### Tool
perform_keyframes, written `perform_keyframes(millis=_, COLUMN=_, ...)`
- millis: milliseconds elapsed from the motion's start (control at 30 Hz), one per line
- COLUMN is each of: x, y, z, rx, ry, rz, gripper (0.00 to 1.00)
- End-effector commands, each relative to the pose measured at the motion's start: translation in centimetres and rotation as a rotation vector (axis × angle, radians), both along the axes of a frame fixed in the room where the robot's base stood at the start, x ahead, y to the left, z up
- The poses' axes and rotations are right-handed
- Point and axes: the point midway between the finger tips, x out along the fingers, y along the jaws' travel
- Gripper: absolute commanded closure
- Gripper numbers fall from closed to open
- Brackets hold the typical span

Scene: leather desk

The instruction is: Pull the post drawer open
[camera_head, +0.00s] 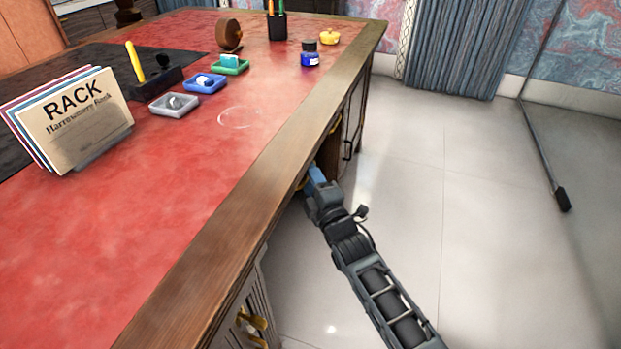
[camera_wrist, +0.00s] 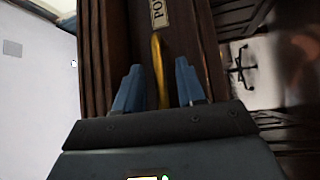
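In the wrist view a dark wooden drawer front (camera_wrist: 198,45) carries a pale label (camera_wrist: 158,13) whose visible letters read "PO". Below the label is a brass handle (camera_wrist: 159,65). My gripper (camera_wrist: 159,80) has its two blue fingers one on each side of this handle, with a gap showing on both sides. It is open. In the head view my gripper (camera_head: 314,178) is at the desk's right side, just under the overhanging edge. The drawer front is mostly hidden there by the desk top and my gripper, and I cannot tell how far it stands out.
The red leather desk top (camera_head: 180,165) holds a rack of cards (camera_head: 75,118), small trays (camera_head: 205,83), an ink bottle (camera_head: 310,55) and a pen cup (camera_head: 277,25). Another brass handle (camera_head: 252,325) shows lower on the desk side. The tiled floor (camera_head: 450,200) to the right is clear.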

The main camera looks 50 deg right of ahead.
Motion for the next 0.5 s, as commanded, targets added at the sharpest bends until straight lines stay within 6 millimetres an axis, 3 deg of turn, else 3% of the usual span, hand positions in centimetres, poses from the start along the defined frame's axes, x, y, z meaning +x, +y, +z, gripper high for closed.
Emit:
perform_keyframes(millis=200, x=0.02, y=-0.02, z=-0.01, rx=0.000, ry=0.000, rz=0.000, gripper=0.61)
perform_keyframes(millis=500, x=0.00, y=-0.01, z=0.00, rx=0.001, ry=0.000, rz=0.000, gripper=0.89)
